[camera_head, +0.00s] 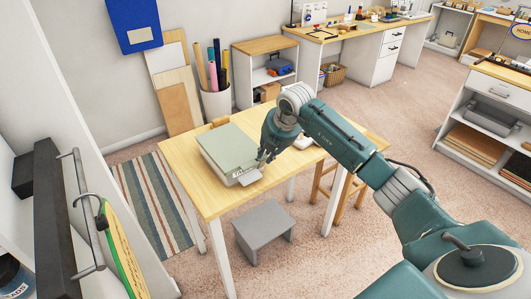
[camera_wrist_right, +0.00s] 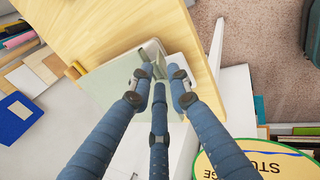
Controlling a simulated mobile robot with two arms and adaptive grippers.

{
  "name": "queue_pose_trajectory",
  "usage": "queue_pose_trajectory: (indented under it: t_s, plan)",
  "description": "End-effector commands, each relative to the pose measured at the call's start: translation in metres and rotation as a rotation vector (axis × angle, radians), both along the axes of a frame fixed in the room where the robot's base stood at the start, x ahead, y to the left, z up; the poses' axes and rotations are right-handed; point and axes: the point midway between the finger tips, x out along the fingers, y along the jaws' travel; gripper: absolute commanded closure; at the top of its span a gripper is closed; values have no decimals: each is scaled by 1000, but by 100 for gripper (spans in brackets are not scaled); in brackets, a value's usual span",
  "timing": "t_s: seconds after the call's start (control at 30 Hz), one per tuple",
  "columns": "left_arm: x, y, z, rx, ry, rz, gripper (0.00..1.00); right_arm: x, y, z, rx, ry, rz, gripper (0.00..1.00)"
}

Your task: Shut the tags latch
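A flat grey-green box (camera_head: 226,147) lies closed on the wooden table (camera_head: 205,196). A small pale plate (camera_head: 250,177), perhaps its latch, sticks out at the near right corner. My right gripper (camera_head: 266,156) is at the box's right edge, just above this plate. In the right wrist view the box (camera_wrist_right: 112,78) lies beyond my right gripper (camera_wrist_right: 160,79). Its fingers are apart, with nothing seen held between them. Whether a fingertip touches the box or plate I cannot tell. Any writing on the box is too small to read. My left gripper is not in view.
A grey step stool (camera_head: 264,229) stands below the table's front edge, and a wooden stool (camera_head: 340,192) stands at its right. A white shelf unit with a black bar (camera_head: 52,215) is close at the left. The table's near left part is bare.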

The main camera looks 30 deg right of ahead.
Motion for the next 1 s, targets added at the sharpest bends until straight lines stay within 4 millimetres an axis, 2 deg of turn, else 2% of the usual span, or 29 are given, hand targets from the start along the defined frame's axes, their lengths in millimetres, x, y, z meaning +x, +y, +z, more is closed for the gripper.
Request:
queue_pose_trajectory:
  t_s: [0.2, 0.47, 0.57, 0.6, 0.83, 1.0]
  plan:
    - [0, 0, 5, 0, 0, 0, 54, 8, 0, -15, 0, -1, 1, 83]
    - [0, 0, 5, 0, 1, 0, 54, 8, 1, -17, 0, -2, 1, 83]
    - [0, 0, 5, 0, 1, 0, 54, 8, 1, -17, 0, -2, 1, 99]
    - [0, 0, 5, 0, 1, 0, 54, 8, 1, -17, 0, -2, 1, 100]
    - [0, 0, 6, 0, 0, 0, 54, 10, 1, -15, 0, 9, 0, 100]
    - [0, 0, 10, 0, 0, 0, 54, 18, 2, -12, -5, 85, -1, 100]
